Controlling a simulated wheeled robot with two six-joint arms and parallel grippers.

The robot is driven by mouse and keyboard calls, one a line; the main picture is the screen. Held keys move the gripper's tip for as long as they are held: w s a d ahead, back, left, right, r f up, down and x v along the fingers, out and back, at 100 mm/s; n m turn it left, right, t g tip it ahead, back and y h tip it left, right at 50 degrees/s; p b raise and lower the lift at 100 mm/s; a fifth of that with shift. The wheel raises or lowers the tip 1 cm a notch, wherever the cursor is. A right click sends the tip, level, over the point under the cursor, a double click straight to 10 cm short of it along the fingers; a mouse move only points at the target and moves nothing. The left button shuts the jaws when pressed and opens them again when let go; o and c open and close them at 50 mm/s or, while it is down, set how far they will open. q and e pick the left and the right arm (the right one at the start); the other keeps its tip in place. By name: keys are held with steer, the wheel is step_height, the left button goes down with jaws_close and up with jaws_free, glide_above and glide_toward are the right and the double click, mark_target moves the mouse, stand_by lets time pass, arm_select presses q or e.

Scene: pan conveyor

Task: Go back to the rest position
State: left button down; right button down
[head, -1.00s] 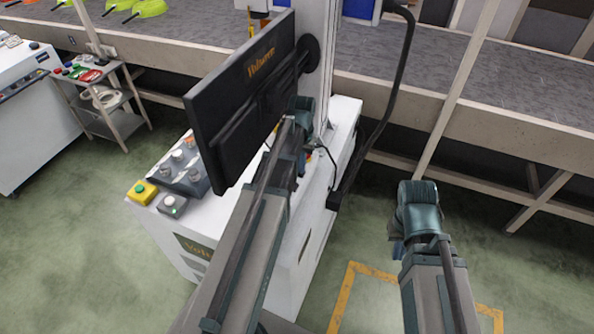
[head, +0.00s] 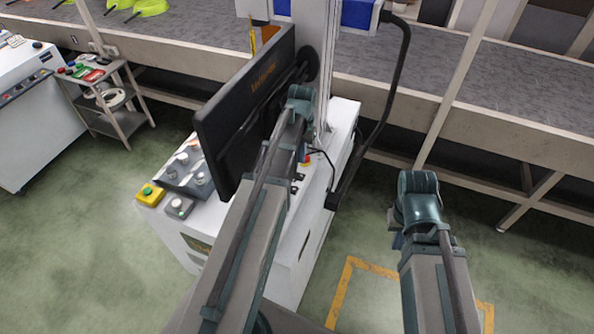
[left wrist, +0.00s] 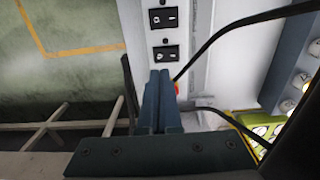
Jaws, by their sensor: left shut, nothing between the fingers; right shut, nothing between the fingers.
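My left gripper (left wrist: 160,102) shows in the left wrist view with its two dark fingers shut together and nothing between them. Behind them is the white side of a machine cabinet; I cannot tell the gap. In the head view my left arm reaches up beside the black monitor, its teal wrist end in front of the white column; the fingers are hidden there. My right gripper (head: 398,241) is mostly hidden behind its teal wrist, over the floor to the right of the cabinet. No held object shows.
The white cabinet (head: 327,215) carries the black monitor (head: 245,120) and a button panel (head: 186,172). A black cable (head: 398,90) hangs on its right. The conveyor (head: 480,75) runs along the back. Open green floor with a yellow line (head: 340,295) lies at lower right.

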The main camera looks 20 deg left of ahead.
stand_by(0.4)
arm_select(q)
steer(key=s+d+m, duration=0.2)
steer(key=s+d, duration=0.6)
steer(key=d, duration=0.3)
steer(key=s+d+m+y, duration=0.1)
steer(key=s+d+m, duration=0.1)
steer(key=s+d, duration=0.6)
steer(key=d, duration=0.3)
steer(key=shift+s+d, duration=0.25)
steer(key=shift+d, duration=0.1)
steer(key=c, duration=1.6)
jaws_free()
